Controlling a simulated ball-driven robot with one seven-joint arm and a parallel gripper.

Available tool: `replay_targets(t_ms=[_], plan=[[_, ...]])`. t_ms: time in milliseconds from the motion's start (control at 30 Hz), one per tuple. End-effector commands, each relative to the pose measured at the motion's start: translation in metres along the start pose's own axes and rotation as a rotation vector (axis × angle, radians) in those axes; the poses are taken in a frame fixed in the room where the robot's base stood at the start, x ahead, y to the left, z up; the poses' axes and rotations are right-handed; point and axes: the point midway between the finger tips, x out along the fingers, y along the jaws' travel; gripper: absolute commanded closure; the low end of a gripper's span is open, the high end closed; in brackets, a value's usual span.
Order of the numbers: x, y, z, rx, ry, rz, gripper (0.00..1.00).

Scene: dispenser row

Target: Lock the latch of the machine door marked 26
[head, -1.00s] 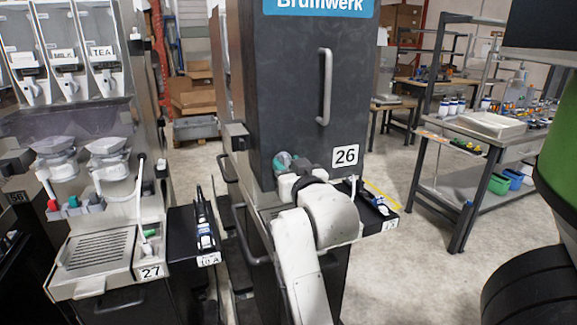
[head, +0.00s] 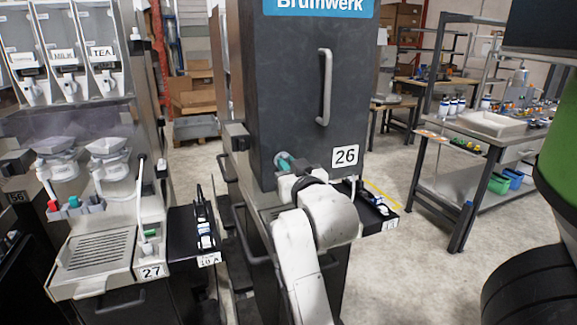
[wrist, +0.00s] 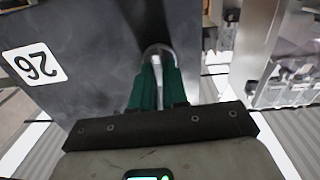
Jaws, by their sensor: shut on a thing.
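The dark machine door marked 26 (head: 290,95) is closed in the head view, with a long vertical handle (head: 324,87) and a white 26 label (head: 345,156). In the wrist view the door (wrist: 95,65) shows its label (wrist: 34,63) upside down at the left. The latch (wrist: 158,53) is a rounded metal piece at the door's edge, with a light bar running down between my fingers. My gripper (wrist: 155,88), with green fingers, is shut on the latch. In the head view my gripper (head: 287,163) is at the door's lower left, and the arm hides most of the latch.
Machine 27 (head: 95,250) stands at the left with a drip tray. Small black trays (head: 180,228) stick out between the machines and at the right of machine 26. A metal workbench (head: 490,130) stands at the right. Floor (head: 400,240) is clear between it and machine 26.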

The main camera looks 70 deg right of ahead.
Motion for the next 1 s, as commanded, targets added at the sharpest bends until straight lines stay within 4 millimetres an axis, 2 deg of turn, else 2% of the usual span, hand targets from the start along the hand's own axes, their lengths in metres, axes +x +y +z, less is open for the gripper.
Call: replay_targets(t_ms=[267,1000], plan=[[-0.0001,-0.0009,-0.0035,-0.162,-0.002,0.0,1.0],[0.0,-0.0037,-0.0032,-0.858,0.0,0.008,1.0]])
